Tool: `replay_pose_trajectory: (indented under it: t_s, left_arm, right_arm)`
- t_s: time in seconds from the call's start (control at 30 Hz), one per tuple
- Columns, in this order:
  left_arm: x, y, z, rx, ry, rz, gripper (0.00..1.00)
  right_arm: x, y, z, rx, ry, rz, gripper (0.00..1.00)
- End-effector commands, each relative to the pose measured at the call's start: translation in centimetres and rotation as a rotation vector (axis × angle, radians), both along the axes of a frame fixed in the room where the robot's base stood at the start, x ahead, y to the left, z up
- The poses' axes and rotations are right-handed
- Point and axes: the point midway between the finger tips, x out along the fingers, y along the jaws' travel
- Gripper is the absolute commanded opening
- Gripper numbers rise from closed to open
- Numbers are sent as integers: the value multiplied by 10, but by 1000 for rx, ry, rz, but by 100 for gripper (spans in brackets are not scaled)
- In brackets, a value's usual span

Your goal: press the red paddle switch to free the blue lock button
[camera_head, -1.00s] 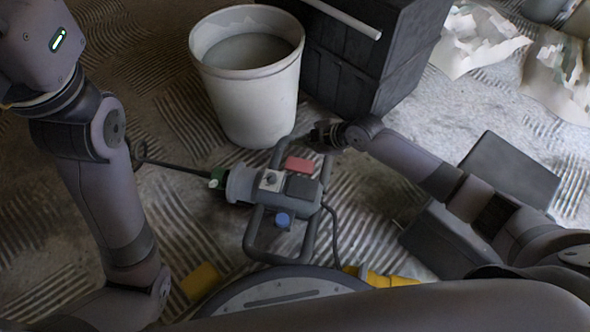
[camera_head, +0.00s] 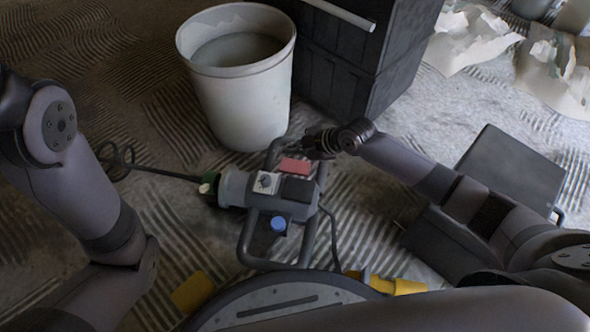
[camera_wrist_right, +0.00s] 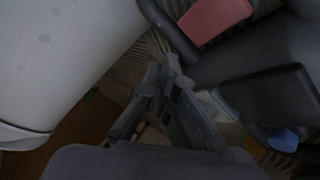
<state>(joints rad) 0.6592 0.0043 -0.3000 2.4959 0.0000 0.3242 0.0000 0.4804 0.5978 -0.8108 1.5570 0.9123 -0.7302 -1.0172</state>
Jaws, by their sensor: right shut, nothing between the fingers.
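The red paddle switch (camera_head: 294,166) is on the body of a grey hand mixer (camera_head: 235,187) lying on the floor; it also shows at the top of the right wrist view (camera_wrist_right: 215,17). The blue lock button (camera_head: 278,223) is on the mixer's near side and shows partly in the right wrist view (camera_wrist_right: 283,140). My right gripper (camera_head: 308,144) is shut and empty, by the mixer's far handle bar, a little beyond the paddle. In the right wrist view its fingers (camera_wrist_right: 162,72) appear apart from the paddle. My left arm shows, but its gripper is out of view.
A white bucket (camera_head: 240,105) stands just beyond the mixer. A dark stacked case (camera_head: 340,60) is to its right. A dark box (camera_head: 508,172) lies at right. The mixer's rod and whisk (camera_head: 118,160) extend left. Crumpled white bags (camera_head: 470,42) are at the far right.

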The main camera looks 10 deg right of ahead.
Motion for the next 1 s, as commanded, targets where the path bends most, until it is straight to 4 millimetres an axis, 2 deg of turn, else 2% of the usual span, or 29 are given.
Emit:
replay_pose_trajectory:
  t_s: [0.03,0.07,0.1,0.2,0.4,1.0]
  left_arm:
    - [-9,0,-6,0,-26,1,35]
    - [-13,0,-7,1,-36,1,35]
    - [-9,0,-17,1,-24,1,35]
    - [-9,0,-29,1,-23,1,35]
    - [-9,0,-37,1,-23,1,35]
    - [-9,-1,-39,2,-23,0,35]
  right_arm:
    - [0,0,-14,0,0,0,0]
    - [0,0,-17,1,0,1,0]
    - [0,0,-24,1,0,1,0]
    - [0,0,-36,1,-1,0,0]
    - [0,0,-50,1,1,-1,0]
    - [0,0,-55,1,0,0,0]
